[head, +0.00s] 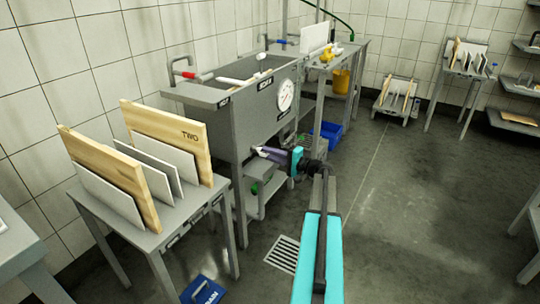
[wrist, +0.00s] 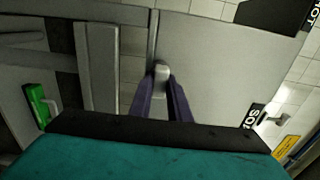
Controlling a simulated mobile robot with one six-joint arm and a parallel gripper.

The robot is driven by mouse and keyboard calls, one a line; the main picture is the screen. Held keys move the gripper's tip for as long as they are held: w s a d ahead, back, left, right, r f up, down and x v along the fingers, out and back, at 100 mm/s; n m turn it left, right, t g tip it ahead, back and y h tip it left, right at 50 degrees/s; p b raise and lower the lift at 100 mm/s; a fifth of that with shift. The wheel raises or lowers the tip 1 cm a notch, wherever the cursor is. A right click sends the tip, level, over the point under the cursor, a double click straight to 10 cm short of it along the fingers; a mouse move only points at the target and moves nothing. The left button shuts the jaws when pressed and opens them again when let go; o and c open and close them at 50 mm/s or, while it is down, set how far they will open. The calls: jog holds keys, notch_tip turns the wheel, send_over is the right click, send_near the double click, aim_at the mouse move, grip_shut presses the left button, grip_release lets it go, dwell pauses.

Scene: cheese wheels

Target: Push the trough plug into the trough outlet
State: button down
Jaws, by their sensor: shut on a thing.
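The grey steel trough (head: 240,128) stands at the middle left in the head view, with a round dial on its front. My gripper (head: 258,151) reaches its lower front; its purple fingers touch or nearly touch the wall there. In the wrist view my gripper (wrist: 162,88) is shut on a small pale grey piece, which looks like the trough plug (wrist: 161,74). The piece sits between the fingertips, close against the trough's grey wall (wrist: 215,60). The outlet itself is hidden behind the plug and fingers, so I cannot tell how deep the plug sits.
A rack table with wooden boards (head: 190,142) stands at the front left. A blue crate (head: 328,133) and a floor drain (head: 283,254) lie near the trough. The floor to the right is open.

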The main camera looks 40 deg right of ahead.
jog(key=shift+w+a, duration=0.2)
jog(key=shift+w, duration=0.45)
jog(key=c, duration=1.6)
grip_release()
jog(key=shift+s, duration=0.1)
jog(key=p+v, duration=0.2)
jog(key=v, duration=1.1)
jog(key=shift+s+d, duration=0.1)
jog(key=shift+s, duration=0.15)
